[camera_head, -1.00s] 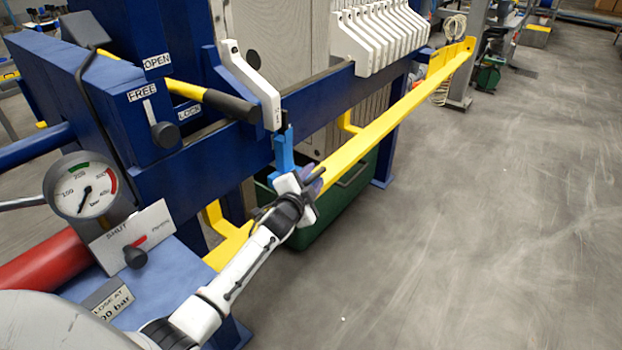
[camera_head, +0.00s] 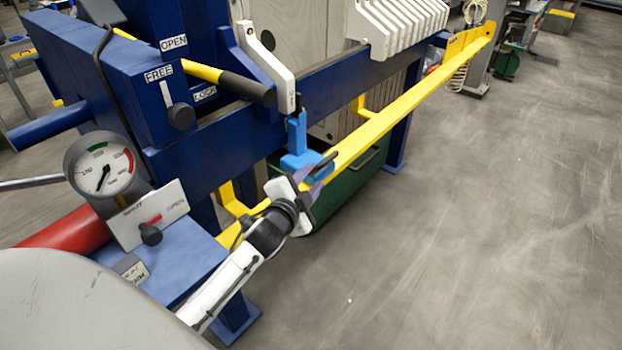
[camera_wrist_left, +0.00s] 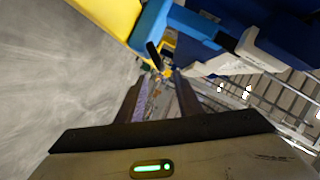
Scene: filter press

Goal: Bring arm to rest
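My left gripper (camera_head: 312,180) is just below and in front of a blue hanging piece (camera_head: 298,150) under the white plate handle by the rail. In the left wrist view its two fingers (camera_wrist_left: 158,95) stand apart with nothing between them. The blue piece (camera_wrist_left: 165,25) lies beyond the fingertips there, with a dark peg sticking out. In the head view the fingertips overlap the blue piece's lower block; I cannot tell from that view whether they touch. My left arm reaches in from the lower left. My right gripper is not in view.
A long yellow rail (camera_head: 400,108) runs close behind the gripper, above a green bin (camera_head: 350,185). The blue press frame (camera_head: 225,150) with a black-ended lever (camera_head: 247,88), a gauge (camera_head: 103,170) and a valve plate (camera_head: 150,218) stands left. Grey floor at right is clear.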

